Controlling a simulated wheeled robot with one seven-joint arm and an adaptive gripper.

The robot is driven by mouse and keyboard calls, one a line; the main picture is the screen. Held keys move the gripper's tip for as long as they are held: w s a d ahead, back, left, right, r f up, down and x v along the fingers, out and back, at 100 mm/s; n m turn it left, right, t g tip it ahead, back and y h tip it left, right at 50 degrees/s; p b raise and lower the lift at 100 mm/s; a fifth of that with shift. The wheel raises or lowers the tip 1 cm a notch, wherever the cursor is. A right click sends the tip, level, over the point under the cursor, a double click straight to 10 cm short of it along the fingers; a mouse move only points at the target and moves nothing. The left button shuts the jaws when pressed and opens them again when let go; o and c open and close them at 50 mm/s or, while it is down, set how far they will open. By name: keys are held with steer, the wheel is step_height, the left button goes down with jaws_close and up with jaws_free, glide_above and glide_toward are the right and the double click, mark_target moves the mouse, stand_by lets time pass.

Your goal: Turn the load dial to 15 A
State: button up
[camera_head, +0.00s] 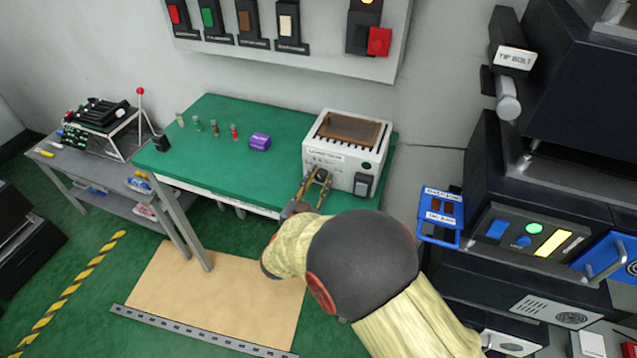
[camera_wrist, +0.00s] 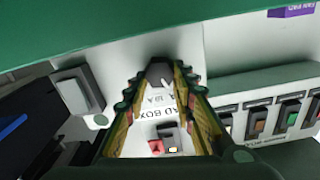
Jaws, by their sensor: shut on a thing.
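The load box (camera_head: 345,150) is a white unit with a brown grille on top, at the right end of the green bench. Its load dial (camera_head: 322,174) is a small dark knob on the front face; it also shows in the wrist view (camera_wrist: 160,73). My gripper (camera_head: 316,181) reaches the front face, and its fingers (camera_wrist: 160,85) are closed on the two sides of the dial. The dial's setting cannot be read for certain.
A rocker switch (camera_head: 362,184) sits on the box front, right of the dial. A purple block (camera_head: 260,141) and several small coloured vials stand on the green bench (camera_head: 200,165). A blue tag (camera_head: 440,214) and dark machines stand at the right.

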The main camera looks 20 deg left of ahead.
steer(key=m+b, duration=0.2)
steer(key=m, duration=0.2)
steer(key=shift+d+f+m+b, duration=0.2)
steer(key=shift+f+m+b, duration=0.1)
steer(key=shift+b, duration=0.1)
steer(key=m+b, duration=0.1)
steer(key=m, duration=0.2)
steer(key=shift+d+m+b, duration=0.1)
steer(key=shift+m+b, duration=0.25)
steer(key=shift+m, duration=0.05)
steer(key=m, duration=0.2)
steer(key=shift+m, duration=0.3)
steer(key=m, duration=0.4)
steer(key=shift+f+m, duration=0.2)
steer(key=shift+m, duration=0.2)
steer(key=o, duration=1.1)
steer(key=shift+o, duration=0.2)
steer(key=shift+s, duration=0.1)
steer(key=s, duration=1.2)
steer(key=shift+a, duration=0.4)
